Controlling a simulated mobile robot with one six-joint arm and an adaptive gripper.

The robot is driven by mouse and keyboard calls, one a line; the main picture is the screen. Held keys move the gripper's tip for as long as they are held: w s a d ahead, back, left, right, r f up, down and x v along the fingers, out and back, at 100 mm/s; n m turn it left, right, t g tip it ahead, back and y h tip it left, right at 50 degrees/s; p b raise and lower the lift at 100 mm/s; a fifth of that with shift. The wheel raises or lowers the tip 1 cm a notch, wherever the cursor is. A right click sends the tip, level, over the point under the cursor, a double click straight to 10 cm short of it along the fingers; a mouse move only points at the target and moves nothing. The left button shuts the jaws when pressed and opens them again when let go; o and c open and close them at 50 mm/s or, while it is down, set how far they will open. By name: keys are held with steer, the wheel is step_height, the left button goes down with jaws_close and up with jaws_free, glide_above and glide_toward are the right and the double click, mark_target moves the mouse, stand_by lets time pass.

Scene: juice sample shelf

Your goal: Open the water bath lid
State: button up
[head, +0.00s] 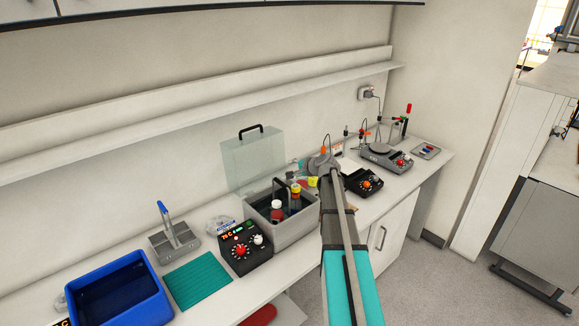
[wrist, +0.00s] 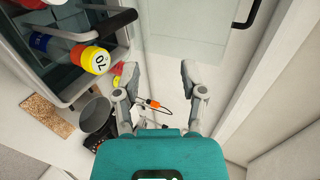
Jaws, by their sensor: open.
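The water bath (head: 284,236) is a grey open-topped box with dark water and bottles in it. Its clear lid (head: 250,165) stands upright along the bath's back side, raised off the opening, with a black handle (head: 250,129) at its top edge. In the wrist view the lid (wrist: 195,28) is a pale see-through panel ahead of my gripper, and the bath's rim (wrist: 80,92) is at upper left. My gripper (wrist: 159,72) is open and empty, its fingers wide apart beside the bath, seemingly clear of the lid. In the head view my arm hides its fingertips.
A bottle with a yellow-and-white cap (wrist: 97,59) stands in the bath. A black control unit (head: 243,247), teal mat (head: 199,284) and blue tub (head: 119,290) are left. A stirrer (head: 368,184) and balance (head: 385,158) are right. A shelf (head: 200,115) runs above.

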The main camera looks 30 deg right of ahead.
steer(key=shift+s+d+f+b, duration=0.15)
steer(key=shift+s+f+b, duration=0.3)
steer(key=shift+s+f, duration=0.2)
steer(key=s+a+f+n+g+y+b, duration=0.1)
steer(key=s+a+f+n+g+b, duration=0.25)
steer(key=s+a+f, duration=0.45)
steer(key=s+a+f+n+g+b, duration=0.3)
steer(key=a+f+n, duration=0.2)
steer(key=a, duration=0.8)
steer(key=s+a+f+n+g+h+b, duration=0.2)
steer(key=s+a+f+n, duration=0.1)
steer(key=s, duration=0.6)
steer(key=s+a+f+n+g+h+b, duration=0.2)
steer(key=s+a+f, duration=0.3)
steer(key=s, duration=0.4)
steer(key=shift+s+a+f+n+g+b, duration=0.2)
steer(key=shift+a+n+g+b, duration=0.3)
steer(key=shift+a+n+g, duration=0.3)
